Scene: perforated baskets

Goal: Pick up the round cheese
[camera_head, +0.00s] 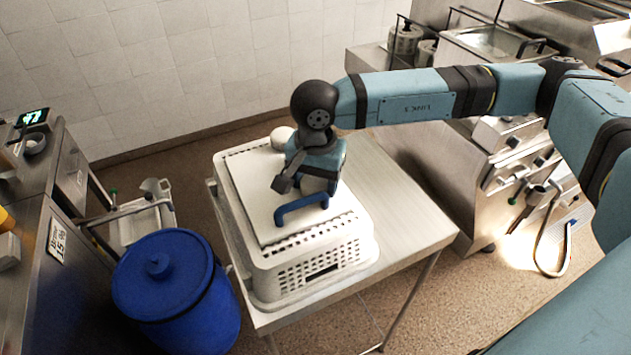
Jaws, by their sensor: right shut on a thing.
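My right gripper (302,207) points down over the flat white top of the perforated basket (310,270). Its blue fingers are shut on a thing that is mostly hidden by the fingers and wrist. A small pale patch shows beneath the wrist, but I cannot tell its shape. A pale rounded thing (282,137) is partly hidden behind my right wrist, at the basket's far edge. I cannot tell whether it is the round cheese. My left gripper is out of view.
The basket stands on a light table (408,215), with bare room to its right. A blue lidded barrel (170,285) stands at the table's left. Steel kitchen units (500,165) stand at the right, a tiled wall (180,60) behind.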

